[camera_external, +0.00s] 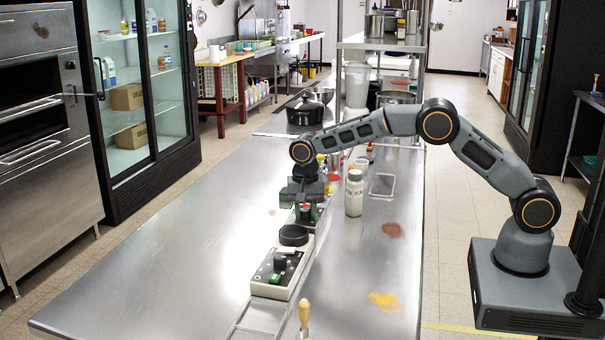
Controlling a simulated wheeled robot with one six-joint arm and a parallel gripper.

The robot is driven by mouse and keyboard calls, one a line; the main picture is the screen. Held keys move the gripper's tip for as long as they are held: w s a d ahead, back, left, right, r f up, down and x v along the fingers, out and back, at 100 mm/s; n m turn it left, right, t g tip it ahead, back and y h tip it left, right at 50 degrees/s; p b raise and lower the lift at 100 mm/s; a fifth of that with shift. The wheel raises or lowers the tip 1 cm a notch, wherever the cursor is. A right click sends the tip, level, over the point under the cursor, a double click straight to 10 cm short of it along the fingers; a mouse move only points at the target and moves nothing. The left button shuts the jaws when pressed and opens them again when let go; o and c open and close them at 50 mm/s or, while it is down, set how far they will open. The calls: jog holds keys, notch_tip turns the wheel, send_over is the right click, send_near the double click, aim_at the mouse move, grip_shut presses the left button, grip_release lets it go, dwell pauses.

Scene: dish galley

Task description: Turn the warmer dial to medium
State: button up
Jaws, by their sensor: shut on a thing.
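Two small control boxes stand in a line on the steel table (190,245). The farther box (319,223) is directly under my gripper (306,204). My gripper points down and is shut on what looks like the dial of this farther box. A bit of red and black shows between the fingers. The fingers and wrist cover most of the dial, so its setting cannot be read. Which box is the warmer is not clearly marked.
A clear tray (382,185), a lidded black pot (305,112) and small bottles are farther back. Reddish (393,230) and yellow (385,300) spills lie at right. A wooden handle (304,312) stands at the front. The table's left is clear.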

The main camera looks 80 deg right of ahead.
aim_at(305, 210)
dwell(0.3)
jog(key=o, duration=0.9)
jog(key=shift+o, duration=0.2)
jog(key=shift+r, duration=0.15)
notch_tip(305, 210, up, 14)
jog(key=shift+f, duration=0.2)
